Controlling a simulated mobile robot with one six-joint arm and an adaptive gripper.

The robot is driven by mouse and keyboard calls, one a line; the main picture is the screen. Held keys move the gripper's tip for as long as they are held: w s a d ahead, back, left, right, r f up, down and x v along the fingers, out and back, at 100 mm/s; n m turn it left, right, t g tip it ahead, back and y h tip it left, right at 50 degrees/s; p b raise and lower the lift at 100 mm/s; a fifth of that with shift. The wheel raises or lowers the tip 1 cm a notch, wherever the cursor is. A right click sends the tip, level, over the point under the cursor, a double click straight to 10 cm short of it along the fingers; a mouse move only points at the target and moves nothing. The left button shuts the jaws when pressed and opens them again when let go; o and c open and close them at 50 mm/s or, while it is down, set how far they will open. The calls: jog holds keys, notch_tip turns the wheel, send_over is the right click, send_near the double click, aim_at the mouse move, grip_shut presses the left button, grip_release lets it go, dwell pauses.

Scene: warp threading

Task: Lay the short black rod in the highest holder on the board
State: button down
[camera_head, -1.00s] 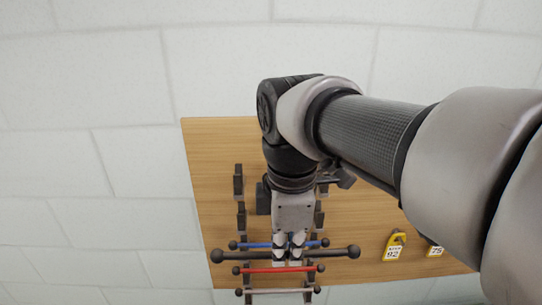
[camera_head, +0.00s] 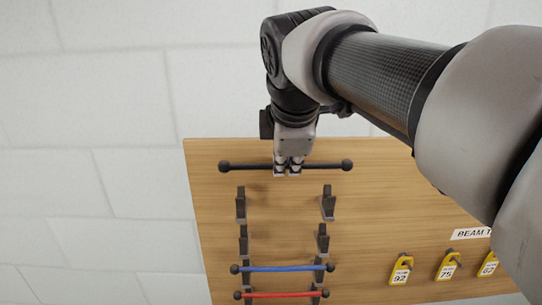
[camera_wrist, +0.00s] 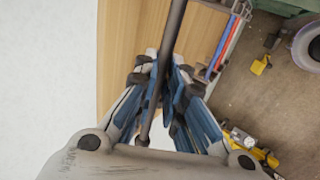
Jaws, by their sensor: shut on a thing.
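My gripper (camera_head: 288,172) is shut on the middle of the black rod (camera_head: 245,166), which has a ball at each end. In the head view the rod looks nearly level, just under the board's top edge and above the highest holder's left bracket (camera_head: 240,204) and right bracket (camera_head: 328,203). Those brackets are empty, and the rod is apart from them. In the wrist view the rod (camera_wrist: 174,30) runs between the blue-padded fingers (camera_wrist: 163,88). Its exact distance from the wooden board (camera_head: 285,218) is hard to tell.
Below is another empty bracket pair, with its left bracket (camera_head: 243,240) and right bracket (camera_head: 322,239). A blue rod (camera_head: 280,269) and a red rod (camera_head: 283,294) sit lower. Yellow numbered tags (camera_head: 400,272) hang at the lower right. The board's left side is clear.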

jog(key=shift+f+b, duration=2.75)
jog(key=shift+f, duration=0.65)
jog(key=shift+f+b, duration=0.3)
jog(key=shift+f, duration=0.15)
jog(key=c, duration=1.6)
grip_release()
jog(key=v, duration=1.1)
jog(key=s+d+f+m+b, duration=0.3)
jog(key=s+f+m, duration=0.3)
jog(key=f, duration=0.7)
jog(key=s+d+f+m+g+b, duration=0.1)
jog(key=s+d+f+m+b, duration=0.2)
jog(key=f, duration=1)
jog(key=s+d+f+m+g+b, duration=0.1)
jog(key=s+d+f+m+b, duration=0.3)
jog(key=s+f+m, duration=0.5)
jog(key=shift+s+d+f+b, duration=0.15)
jog(key=shift+f+b, duration=0.45)
jog(key=shift+f, duration=0.5)
jog(key=shift+s+a+f+b, duration=0.15)
jog(key=shift+f+b, duration=0.4)
jog(key=shift+f, duration=0.55)
